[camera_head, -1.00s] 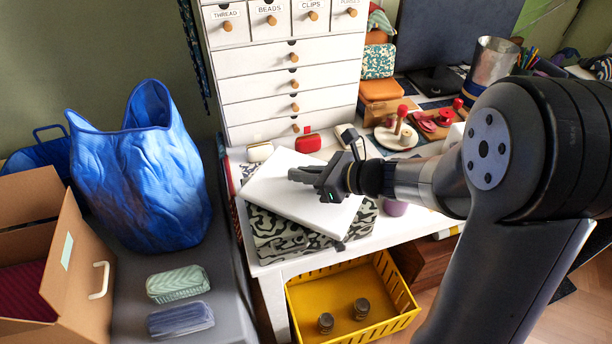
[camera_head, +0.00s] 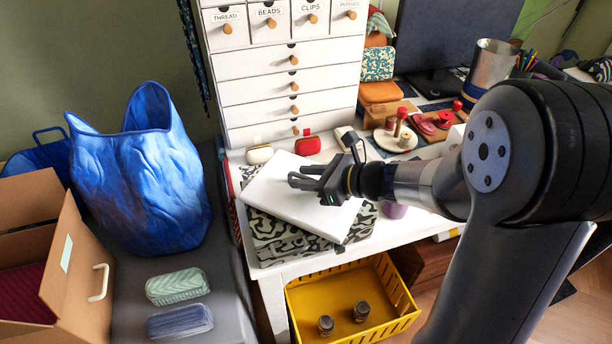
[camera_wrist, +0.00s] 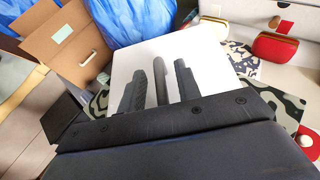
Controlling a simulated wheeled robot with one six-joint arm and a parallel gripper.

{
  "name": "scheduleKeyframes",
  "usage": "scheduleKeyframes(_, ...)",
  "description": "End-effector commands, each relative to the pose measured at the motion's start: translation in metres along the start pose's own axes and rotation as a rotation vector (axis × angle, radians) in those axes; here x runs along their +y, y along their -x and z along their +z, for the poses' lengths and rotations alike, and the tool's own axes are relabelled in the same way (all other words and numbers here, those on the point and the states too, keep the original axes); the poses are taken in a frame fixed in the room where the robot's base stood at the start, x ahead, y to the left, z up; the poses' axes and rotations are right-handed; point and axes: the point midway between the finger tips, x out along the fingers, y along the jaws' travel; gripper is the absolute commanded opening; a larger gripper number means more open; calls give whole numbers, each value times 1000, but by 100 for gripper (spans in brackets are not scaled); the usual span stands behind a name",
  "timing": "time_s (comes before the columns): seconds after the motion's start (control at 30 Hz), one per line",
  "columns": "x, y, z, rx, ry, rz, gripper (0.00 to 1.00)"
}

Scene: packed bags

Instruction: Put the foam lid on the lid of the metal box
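The foam lid (camera_head: 275,202) is a flat white slab. It lies askew on top of the metal box (camera_head: 268,245), which has a black and pale wavy pattern. The box's lid is mostly hidden under the slab. My gripper (camera_head: 296,179) is over the white slab, with its fingers apart and pointing left. In the wrist view the slab (camera_wrist: 215,68) lies behind the dark fingers (camera_wrist: 160,85), and patterned surface shows on both sides. I cannot tell whether the fingers touch the slab.
A white drawer cabinet (camera_head: 285,65) stands behind the box, with small red and cream cases at its foot. A yellow basket (camera_head: 350,325) with two jars is below the table. A blue bag (camera_head: 140,175) and cardboard box (camera_head: 85,275) are at left.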

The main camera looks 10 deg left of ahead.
Motion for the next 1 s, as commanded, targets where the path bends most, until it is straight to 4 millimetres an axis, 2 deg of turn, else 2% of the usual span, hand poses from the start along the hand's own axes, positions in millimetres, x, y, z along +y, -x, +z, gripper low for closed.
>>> scheduleKeyframes(0.5, -1, 95, 0, 0, -1, -6, 32)
scheduleKeyframes(0.7, -1, 114, 0, 0, -1, -4, 32)
scheduleKeyframes(1.0, 0, 119, 0, 0, -1, 0, 32)
